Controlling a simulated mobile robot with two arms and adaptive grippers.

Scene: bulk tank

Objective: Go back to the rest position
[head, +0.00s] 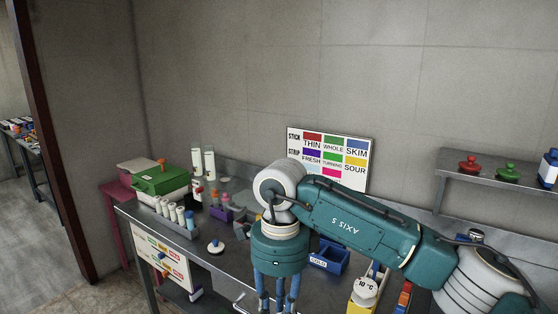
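My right arm comes in from the right, its teal forearm across the middle of the head view. My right gripper (277,296) points down at the bottom edge, over the front of the steel bench (205,257). Its blue finger links show, but the fingertips are cut off, so I cannot tell whether it is open or shut or holds anything. My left gripper is not in view.
A green box (160,180), white bottles and small tubes stand at the bench's left end. A blue bin (329,257) and a yellow-and-white item (363,293) are near my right arm. A colour chart (330,155) stands behind. A wall shelf (500,181) is at right.

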